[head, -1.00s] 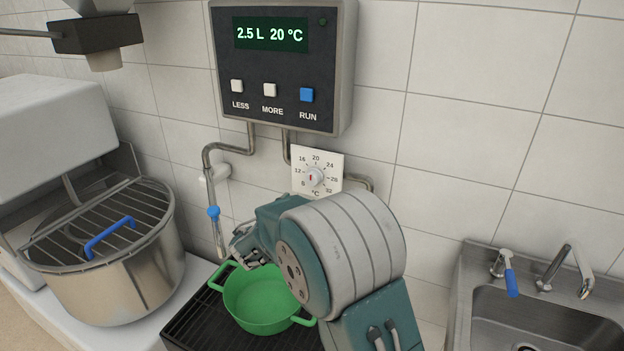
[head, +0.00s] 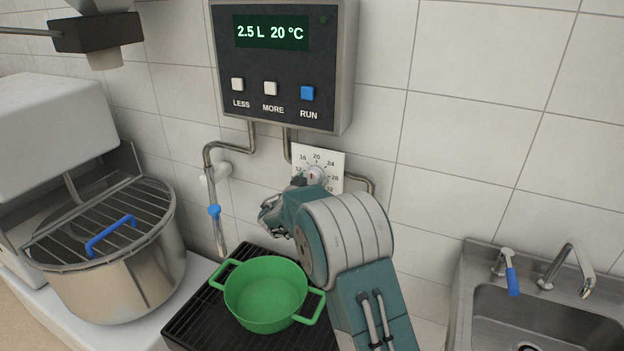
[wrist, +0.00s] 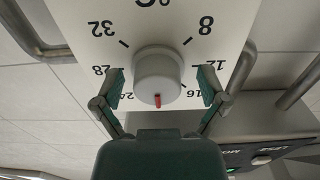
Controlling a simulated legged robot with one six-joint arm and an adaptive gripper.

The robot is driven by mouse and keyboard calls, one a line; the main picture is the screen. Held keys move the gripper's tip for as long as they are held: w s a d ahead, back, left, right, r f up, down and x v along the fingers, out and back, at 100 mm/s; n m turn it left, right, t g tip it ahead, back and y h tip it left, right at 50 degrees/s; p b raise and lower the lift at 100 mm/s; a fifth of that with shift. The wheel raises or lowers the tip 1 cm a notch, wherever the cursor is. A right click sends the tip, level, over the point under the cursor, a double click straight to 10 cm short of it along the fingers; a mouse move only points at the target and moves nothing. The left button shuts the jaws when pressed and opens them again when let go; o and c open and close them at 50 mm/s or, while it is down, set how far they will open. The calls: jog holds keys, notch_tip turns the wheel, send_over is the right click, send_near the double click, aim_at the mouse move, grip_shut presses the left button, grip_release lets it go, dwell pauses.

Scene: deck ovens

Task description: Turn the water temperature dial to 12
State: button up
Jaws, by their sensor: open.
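The water temperature dial is a round white knob (wrist: 158,72) with a red mark, on a white scale plate (wrist: 180,20). In the wrist view the scale is upside down, and the red mark points down towards the 20 position, which my gripper covers. In the head view the plate (head: 332,162) is on the wall below the control box, its lower left hidden by my arm. My gripper (wrist: 160,80) is open, one finger on each side of the knob, with visible gaps.
The control box (head: 270,60) above shows 2.5 L and 20 °C. Pipes (head: 207,160) run beside the dial. A green pot (head: 265,295) stands on a black grate (head: 185,325) below. A mixer bowl (head: 110,270) is left, a sink (head: 560,325) right.

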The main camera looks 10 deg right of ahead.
jog(key=c, duration=0.8)
jog(key=shift+r, duration=0.1)
jog(key=c, duration=0.3)
jog(key=shift+n, duration=0.3)
jog(key=n, duration=0.3)
jog(key=shift+r+n, duration=0.15)
jog(key=shift+n, duration=0.15)
jog(key=n, duration=0.4)
jog(key=shift+s+d+n, duration=0.1)
jog(key=shift+n, duration=0.2)
jog(key=n, duration=0.4)
jog(key=shift+n, duration=2.5)
